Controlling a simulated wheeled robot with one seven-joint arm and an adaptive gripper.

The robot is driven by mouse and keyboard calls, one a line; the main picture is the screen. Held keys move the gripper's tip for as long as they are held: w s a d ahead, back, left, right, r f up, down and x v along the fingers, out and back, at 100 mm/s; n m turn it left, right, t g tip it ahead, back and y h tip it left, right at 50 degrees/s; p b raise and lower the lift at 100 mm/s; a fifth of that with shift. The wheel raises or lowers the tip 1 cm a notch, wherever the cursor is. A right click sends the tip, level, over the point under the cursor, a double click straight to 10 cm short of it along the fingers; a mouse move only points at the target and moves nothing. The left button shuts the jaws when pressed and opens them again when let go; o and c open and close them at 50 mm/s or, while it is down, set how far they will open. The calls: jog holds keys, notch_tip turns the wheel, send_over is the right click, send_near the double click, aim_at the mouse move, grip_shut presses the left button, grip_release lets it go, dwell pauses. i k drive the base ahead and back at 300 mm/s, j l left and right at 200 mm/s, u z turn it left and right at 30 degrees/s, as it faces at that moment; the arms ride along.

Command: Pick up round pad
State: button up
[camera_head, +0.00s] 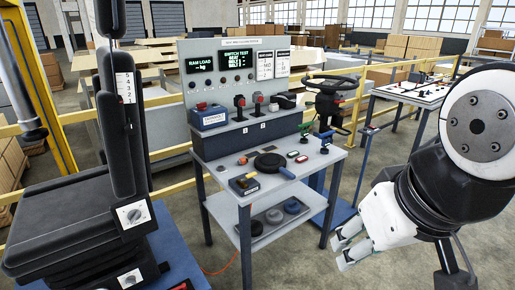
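A black round disc (270,162), which looks like the round pad, lies flat on the grey top of the trolley (224,171). Several smaller round discs lie on its lower shelf: a black one (256,228), a grey one (274,216) and a bluish one (292,206). I cannot tell for sure which is meant. My gripper (342,250) is at the lower right, outside the trolley's right side and well apart from all the discs. Its two pale fingers point left with a gap between them, and nothing shows in it.
A raised panel (235,75) backs the trolley. A black seat (75,215) stands left, yellow rails (172,152) behind.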

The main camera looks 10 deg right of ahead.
aim_at(266, 163)
jog(key=i+l+u, duration=0.2)
jog(key=i+l, duration=0.2)
jog(key=l, duration=0.2)
jog(key=i+l+u, duration=0.25)
jog(key=l, duration=0.4)
jog(key=i+l+u, duration=0.1)
jog(key=i+l, duration=0.2)
jog(key=i+l+u, duration=0.1)
jog(key=l, duration=0.3)
jog(key=i+l+u, duration=0.1)
jog(key=l, duration=0.3)
jog(key=i+l+u, duration=0.15)
jog(key=l, duration=0.2)
